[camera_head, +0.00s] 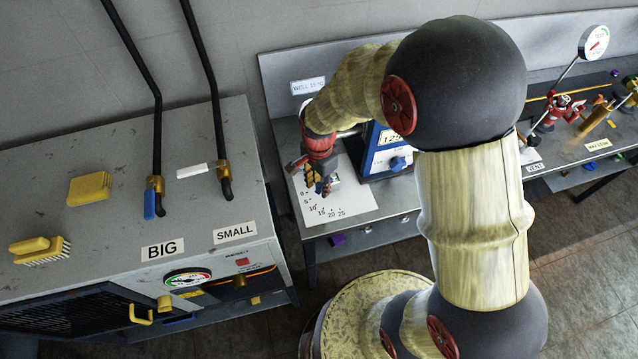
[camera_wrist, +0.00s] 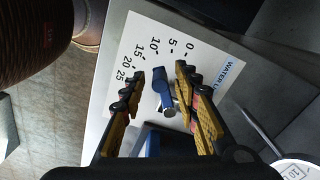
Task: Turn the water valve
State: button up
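The water valve's blue handle (camera_wrist: 160,90) shows in the wrist view, with a small pale metal part at its lower end. It stands over a white dial sheet (camera_wrist: 128,52) marked from 0 to 25. My gripper (camera_wrist: 160,72) is open, with one yellow-and-black finger on each side of the handle. Gaps show between the handle and both fingers, so I see no firm contact. In the head view my gripper (camera_head: 324,186) points down over the dial sheet (camera_head: 350,207) and hides most of the valve.
A blue box (camera_head: 380,150) with a number display stands close to the right of my gripper. A sign (camera_head: 308,85) is on the panel behind. Red and yellow fittings (camera_head: 560,108) stand on the bench at far right.

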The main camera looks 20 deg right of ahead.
aim_at(319, 184)
notch_tip(319, 184, up, 12)
dwell(0.8)
dwell(0.4)
jog(key=s+d+r+n+t+b, duration=0.1)
jog(key=s+d+r+n+t, duration=0.1)
jog(key=s+r+n, duration=0.4)
jog(key=s+d+r+n+t+b, duration=0.2)
jog(key=s+d+r+n+t, duration=0.1)
jog(key=s+r+n, duration=0.4)
jog(key=s, duration=0.3)
jog(key=shift+d+r+t, duration=0.2)
jog(key=shift+t, duration=0.1)
